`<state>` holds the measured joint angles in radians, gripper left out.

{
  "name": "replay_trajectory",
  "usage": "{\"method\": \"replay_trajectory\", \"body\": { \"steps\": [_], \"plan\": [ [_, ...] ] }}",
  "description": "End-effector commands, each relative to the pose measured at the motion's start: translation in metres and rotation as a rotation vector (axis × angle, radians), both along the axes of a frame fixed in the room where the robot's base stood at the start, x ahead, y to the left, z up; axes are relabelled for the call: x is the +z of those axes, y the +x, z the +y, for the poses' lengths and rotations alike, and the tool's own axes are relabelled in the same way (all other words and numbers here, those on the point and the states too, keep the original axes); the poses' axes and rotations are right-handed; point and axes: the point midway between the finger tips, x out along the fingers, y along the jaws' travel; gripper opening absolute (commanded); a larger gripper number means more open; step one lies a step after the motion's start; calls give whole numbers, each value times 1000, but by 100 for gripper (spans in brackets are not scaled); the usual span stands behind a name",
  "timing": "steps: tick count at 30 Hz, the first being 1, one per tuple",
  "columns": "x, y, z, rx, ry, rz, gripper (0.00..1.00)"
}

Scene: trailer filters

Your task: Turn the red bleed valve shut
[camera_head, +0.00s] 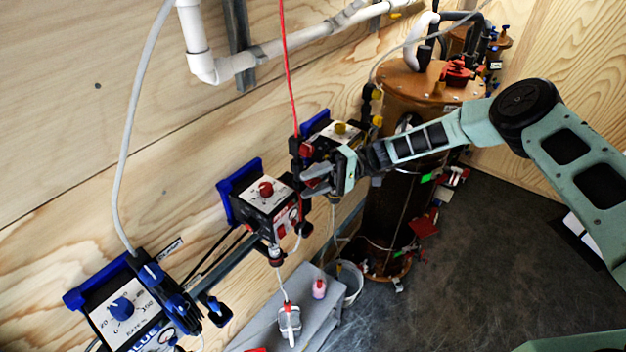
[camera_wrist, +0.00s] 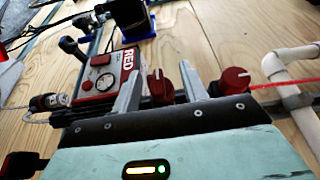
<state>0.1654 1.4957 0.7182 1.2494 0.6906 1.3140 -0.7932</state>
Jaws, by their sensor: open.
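A pump box labelled RED (camera_wrist: 122,66) with a red dial shows in the wrist view, left of my gripper (camera_wrist: 160,74). In the head view, a white-faced box with a red dial (camera_head: 266,188) is on the wall, left of my gripper (camera_head: 312,179). My gripper is open. One red knob (camera_wrist: 160,86) appears between its fingers in the wrist view, and a second red knob (camera_wrist: 235,80) is outside the right finger. Contact with either knob cannot be told. A red part (camera_head: 305,148) shows just above my gripper in the head view. Which knob is the bleed valve is unclear.
A yellow-knobbed box (camera_head: 340,129) is close behind my gripper. A blue-dial box (camera_head: 122,308) is at lower left. A brown tank (camera_head: 400,95) stands right of the boxes. A white pipe (camera_wrist: 275,68) and red line are nearby. The floor at right is largely clear.

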Motion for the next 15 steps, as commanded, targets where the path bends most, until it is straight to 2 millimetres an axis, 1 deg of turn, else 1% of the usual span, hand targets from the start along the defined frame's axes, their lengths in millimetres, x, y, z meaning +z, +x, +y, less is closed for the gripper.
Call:
{"method": "replay_trajectory", "body": {
  "steps": [1,2,3,6,15],
  "plan": [
    [0,0,0,0,0,0,44],
    [0,0,0,0,0,0,38],
    [0,0,0,0,0,0,27],
    [0,0,0,0,0,0,1],
    [-3,0,0,0,11,17,1]
  ]
}}
